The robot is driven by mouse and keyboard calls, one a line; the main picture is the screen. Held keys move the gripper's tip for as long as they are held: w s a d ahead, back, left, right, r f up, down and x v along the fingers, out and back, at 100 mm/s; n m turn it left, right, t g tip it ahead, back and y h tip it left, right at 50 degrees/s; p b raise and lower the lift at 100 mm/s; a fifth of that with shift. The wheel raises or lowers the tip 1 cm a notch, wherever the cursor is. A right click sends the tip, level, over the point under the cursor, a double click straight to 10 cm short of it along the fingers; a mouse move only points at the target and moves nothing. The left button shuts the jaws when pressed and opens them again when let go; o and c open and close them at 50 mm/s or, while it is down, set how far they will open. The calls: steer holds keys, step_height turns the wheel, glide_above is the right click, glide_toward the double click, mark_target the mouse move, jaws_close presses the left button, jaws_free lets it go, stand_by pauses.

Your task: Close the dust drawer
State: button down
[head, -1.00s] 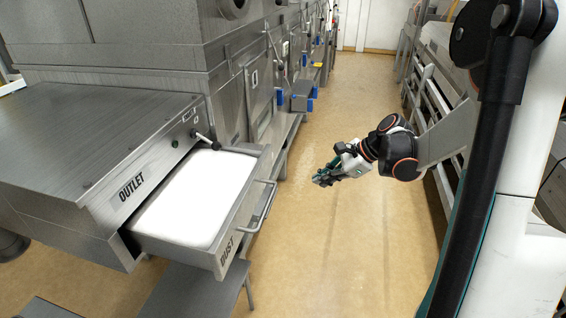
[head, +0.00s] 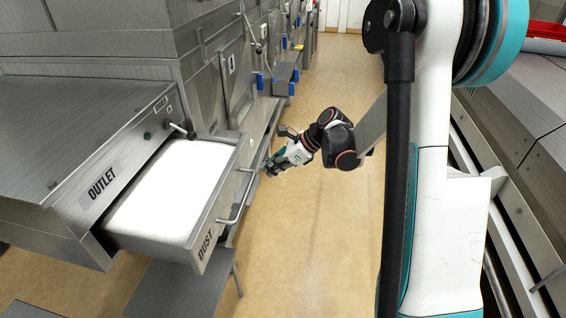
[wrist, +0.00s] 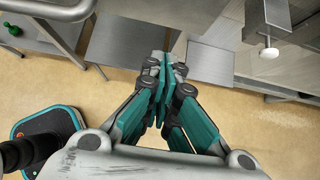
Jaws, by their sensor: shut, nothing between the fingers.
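The dust drawer (head: 208,232) is pulled well out of the metal outlet housing (head: 88,170) and holds white powder (head: 170,190). Its front carries the word DUST and a bar handle (head: 240,198). My gripper (head: 268,170) is shut and empty, a little to the right of the handle and apart from it in the head view. In the wrist view, the shut fingers (wrist: 163,65) point away over the floor and a grey surface. A curved metal bar at the wrist view's upper left looks like the drawer handle (wrist: 50,10).
A low grey step (head: 180,288) stands under the drawer. A row of steel machines with blue-handled parts (head: 260,80) runs back along the left. The tan floor (head: 310,230) of the aisle is clear. Metal equipment (head: 520,190) lines the right.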

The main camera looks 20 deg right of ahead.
mark_target(194, 158)
steer(key=shift+w+a+r, duration=0.1)
steer(key=shift+w+a, duration=0.35)
steer(key=shift+a, duration=0.25)
steer(key=shift+w+a, duration=0.45)
steer(key=shift+a, duration=0.25)
steer(key=w+a+b, duration=0.1)
steer(key=w+a, duration=0.3)
steer(key=a, duration=0.1)
steer(key=w+a, duration=0.4)
steer(key=a, duration=0.2)
steer(key=w+a+b, duration=0.1)
steer(key=w+a, duration=0.3)
steer(key=a, duration=0.2)
steer(key=shift+w+b, duration=0.15)
steer(key=shift+b, duration=0.2)
steer(key=shift+w+a+r, duration=0.1)
steer(key=shift+w+a, duration=0.1)
